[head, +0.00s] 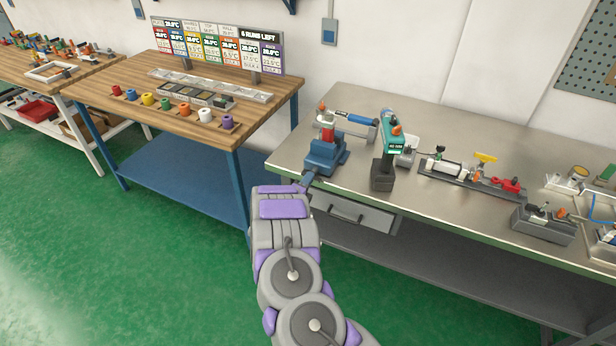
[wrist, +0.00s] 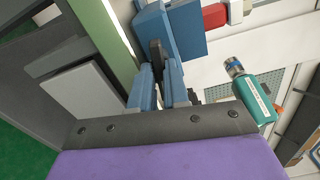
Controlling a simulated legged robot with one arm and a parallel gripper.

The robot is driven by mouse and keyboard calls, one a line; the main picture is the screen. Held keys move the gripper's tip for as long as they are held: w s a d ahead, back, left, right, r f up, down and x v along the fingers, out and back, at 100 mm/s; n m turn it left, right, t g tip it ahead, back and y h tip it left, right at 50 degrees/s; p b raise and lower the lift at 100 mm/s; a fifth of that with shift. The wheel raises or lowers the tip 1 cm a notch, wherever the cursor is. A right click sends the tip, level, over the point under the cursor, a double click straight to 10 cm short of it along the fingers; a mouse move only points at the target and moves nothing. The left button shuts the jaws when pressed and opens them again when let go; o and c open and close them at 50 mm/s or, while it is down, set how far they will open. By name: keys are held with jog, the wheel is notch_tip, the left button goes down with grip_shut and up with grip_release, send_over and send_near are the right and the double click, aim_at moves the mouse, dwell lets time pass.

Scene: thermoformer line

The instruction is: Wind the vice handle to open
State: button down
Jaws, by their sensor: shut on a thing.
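The blue vice (head: 322,157) stands at the left front corner of the metal bench. It also shows at the top of the wrist view (wrist: 181,35). My gripper (head: 306,180) reaches the front of the vice from below left. In the wrist view its two blue fingers (wrist: 160,82) are shut on the dark vice handle (wrist: 157,52), which sits just in front of the vice body. The far end of the handle is hidden by the fingers. A red part (head: 326,133) shows at the top of the vice.
A teal tool (head: 391,143) stands on a dark base right of the vice, with a blue cylinder (head: 361,120) behind. A drawer (head: 352,213) sits under the bench edge. A wooden table (head: 180,125) with coloured spools stands left. Green floor lies between.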

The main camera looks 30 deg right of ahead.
jog(key=shift+s+d, duration=0.15)
jog(key=shift+d, duration=0.2)
jog(key=shift+n+p, duration=1.35)
jog(key=shift+n, duration=1.25)
jog(key=shift+d, duration=0.1)
jog(key=shift+n+p, duration=1.3)
jog(key=shift+n, duration=1.1)
